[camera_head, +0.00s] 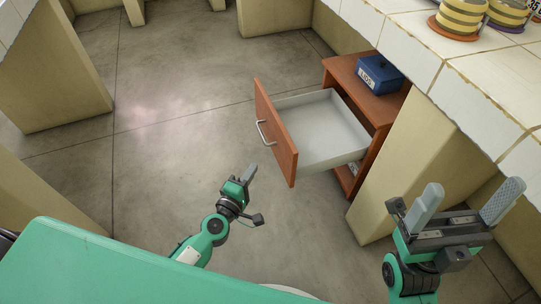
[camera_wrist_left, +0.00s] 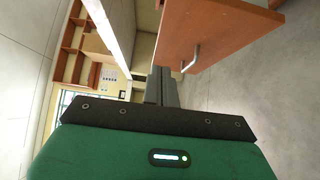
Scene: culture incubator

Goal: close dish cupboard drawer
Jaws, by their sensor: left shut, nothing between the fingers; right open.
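The wooden cupboard (camera_head: 385,106) stands under the tiled counter at the right of the head view. Its drawer (camera_head: 325,122) is pulled well out, with a grey, empty-looking inside. The brown drawer front (camera_head: 275,130) faces left and carries a metal handle (camera_head: 263,133). My left gripper (camera_head: 250,173) is shut and empty, in front of and below the drawer front, apart from it. In the left wrist view the drawer front (camera_wrist_left: 225,30) and handle (camera_wrist_left: 192,60) show above and right of the shut fingers (camera_wrist_left: 160,85). My right gripper (camera_head: 465,205) is open and empty near the counter.
A blue box (camera_head: 379,75) sits on top of the cupboard. The tiled counter (camera_head: 480,75) holds striped yellow cups (camera_head: 461,16) and overhangs at the right. A beige support (camera_head: 400,190) stands beside the cupboard. The floor (camera_head: 180,130) left of the drawer is clear.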

